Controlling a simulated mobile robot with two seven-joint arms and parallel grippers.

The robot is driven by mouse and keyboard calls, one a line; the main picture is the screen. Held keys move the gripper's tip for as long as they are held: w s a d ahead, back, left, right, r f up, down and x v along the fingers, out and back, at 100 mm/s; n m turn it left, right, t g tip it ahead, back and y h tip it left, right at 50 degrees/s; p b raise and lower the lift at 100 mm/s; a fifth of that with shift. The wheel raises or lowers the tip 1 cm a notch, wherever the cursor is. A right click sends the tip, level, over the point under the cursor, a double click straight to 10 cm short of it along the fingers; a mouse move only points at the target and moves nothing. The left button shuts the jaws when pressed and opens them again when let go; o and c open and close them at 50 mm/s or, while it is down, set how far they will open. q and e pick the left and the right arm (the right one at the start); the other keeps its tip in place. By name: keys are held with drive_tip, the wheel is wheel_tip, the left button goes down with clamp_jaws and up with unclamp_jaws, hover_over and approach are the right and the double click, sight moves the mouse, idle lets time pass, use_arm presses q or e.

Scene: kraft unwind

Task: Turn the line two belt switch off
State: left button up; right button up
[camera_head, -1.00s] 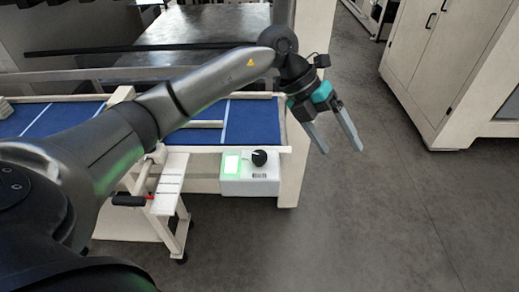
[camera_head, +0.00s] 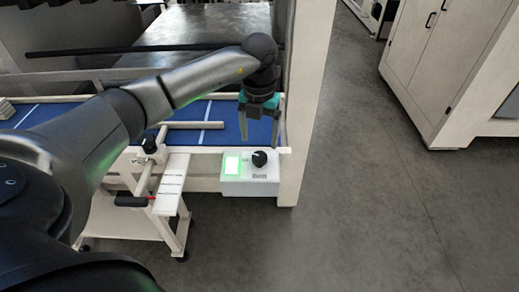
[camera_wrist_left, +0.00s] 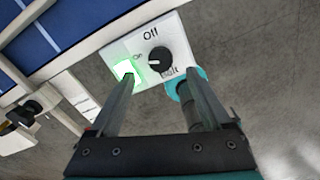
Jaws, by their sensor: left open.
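The white switch box (camera_head: 251,185) is fixed to the front of the belt frame, with a lit green panel (camera_head: 232,165) and a black round knob (camera_head: 259,158). In the left wrist view the knob (camera_wrist_left: 160,59) sits between the word "Off" and the word "Belt". Its pale mark seems to face the green-lit "On" side (camera_wrist_left: 128,70). My left gripper (camera_head: 260,141) is open and empty, pointing down just above and behind the box in the head view. In the wrist view its fingers (camera_wrist_left: 162,78) straddle the picture below the knob, apart from it. My right gripper is not in view.
The blue belt (camera_head: 180,120) lies behind the box, and a pale upright post (camera_head: 306,100) stands close to its right. A small stand (camera_head: 172,185) with a red-and-black handle is at its left. Grey floor is clear to the right, up to a cabinet (camera_head: 440,60).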

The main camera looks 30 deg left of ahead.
sight(259, 156)
use_arm(q)
wheel_tip(259, 156, down, 6)
drive_tip(key=shift+f, duration=0.1)
drive_tip(key=shift+c, duration=0.2)
clamp_jaws()
idle(0.7)
